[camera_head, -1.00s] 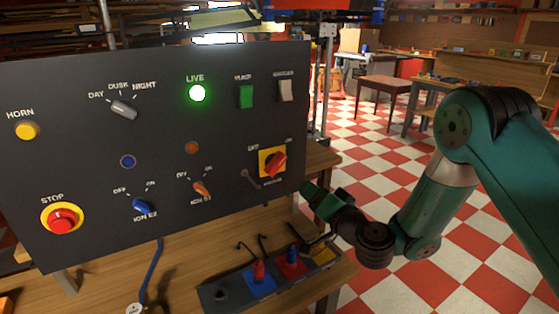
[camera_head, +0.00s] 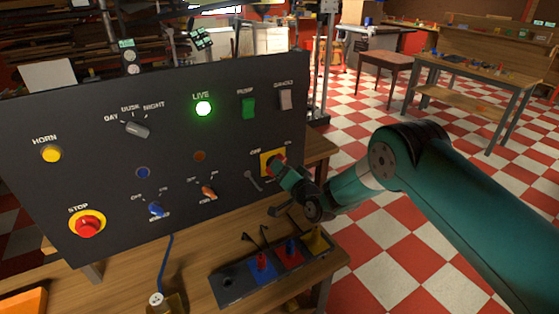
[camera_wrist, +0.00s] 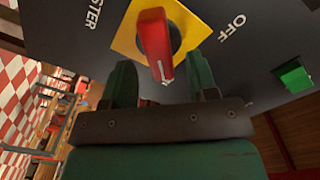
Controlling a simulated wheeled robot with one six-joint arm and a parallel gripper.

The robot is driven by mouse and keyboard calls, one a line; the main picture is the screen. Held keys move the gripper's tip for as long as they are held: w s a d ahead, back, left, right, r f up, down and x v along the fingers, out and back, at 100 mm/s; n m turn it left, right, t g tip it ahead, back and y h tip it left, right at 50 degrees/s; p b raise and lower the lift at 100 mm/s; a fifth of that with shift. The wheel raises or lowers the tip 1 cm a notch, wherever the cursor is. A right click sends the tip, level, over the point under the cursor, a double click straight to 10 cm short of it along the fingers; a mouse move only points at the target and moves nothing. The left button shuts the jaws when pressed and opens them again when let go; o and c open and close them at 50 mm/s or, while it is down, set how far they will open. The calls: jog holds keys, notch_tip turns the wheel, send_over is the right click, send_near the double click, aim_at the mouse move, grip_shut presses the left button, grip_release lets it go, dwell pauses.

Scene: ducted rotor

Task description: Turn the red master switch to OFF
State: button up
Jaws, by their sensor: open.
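The red master switch (camera_wrist: 156,45) sits on a yellow square plate (camera_wrist: 188,28) on the dark control panel (camera_head: 215,150). In the wrist view its red handle points down the picture, between MASTER at left and OFF at right. My gripper (camera_wrist: 160,78) is open, with one green finger on each side of the handle. I cannot tell whether either finger touches it. In the head view my gripper (camera_head: 281,168) is at the panel's right side and hides most of the switch; part of the yellow plate shows above it.
A green LIVE lamp (camera_head: 203,108) is lit. A tray (camera_head: 232,283) with red and blue items lies below. Checkered floor is open at right.

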jog(key=shift+x, duration=1.25)
jog(key=c, duration=0.9)
